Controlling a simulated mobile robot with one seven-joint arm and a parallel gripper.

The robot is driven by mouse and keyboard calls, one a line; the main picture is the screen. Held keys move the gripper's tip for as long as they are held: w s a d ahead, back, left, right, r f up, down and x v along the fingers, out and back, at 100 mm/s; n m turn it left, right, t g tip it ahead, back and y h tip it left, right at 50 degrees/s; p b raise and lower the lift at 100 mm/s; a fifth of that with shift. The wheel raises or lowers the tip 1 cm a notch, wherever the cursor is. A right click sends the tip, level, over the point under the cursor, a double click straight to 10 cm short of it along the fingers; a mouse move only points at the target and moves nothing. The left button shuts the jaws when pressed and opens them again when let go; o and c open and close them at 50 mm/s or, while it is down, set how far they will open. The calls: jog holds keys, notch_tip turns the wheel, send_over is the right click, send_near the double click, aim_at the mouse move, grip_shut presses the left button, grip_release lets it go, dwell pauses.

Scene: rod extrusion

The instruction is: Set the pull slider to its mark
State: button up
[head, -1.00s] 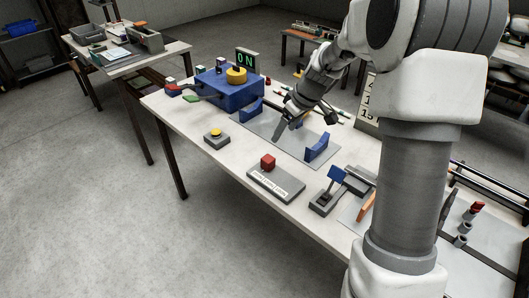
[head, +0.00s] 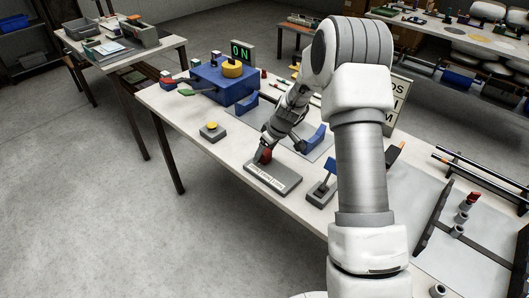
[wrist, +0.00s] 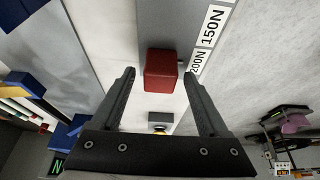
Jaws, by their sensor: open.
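The pull slider is a grey base (head: 276,180) with a white label strip and a red block-shaped knob (head: 266,155) near its left end. In the wrist view the red knob (wrist: 161,70) lies beside the labels "200N" and "150N" (wrist: 211,27), with a small dark pointer on the label side. My gripper (wrist: 160,76) is open, its fingertips one on each side of the knob in that view, with gaps showing. In the head view my gripper (head: 264,149) is right at the knob and partly hides it. I cannot tell which mark is the set one.
A yellow-topped button box (head: 212,131) stands to the left. A blue machine (head: 224,84) with an "ON" sign (head: 241,50) is behind it. Blue brackets (head: 317,137) on a grey plate are just behind the slider. A blue-paddled lever (head: 325,182) stands close on the right.

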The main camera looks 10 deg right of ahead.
jog(key=shift+w+a+f, duration=0.1)
jog(key=shift+w+f, duration=0.05)
jog(key=shift+f, duration=0.2)
grip_shut()
dwell(1.3)
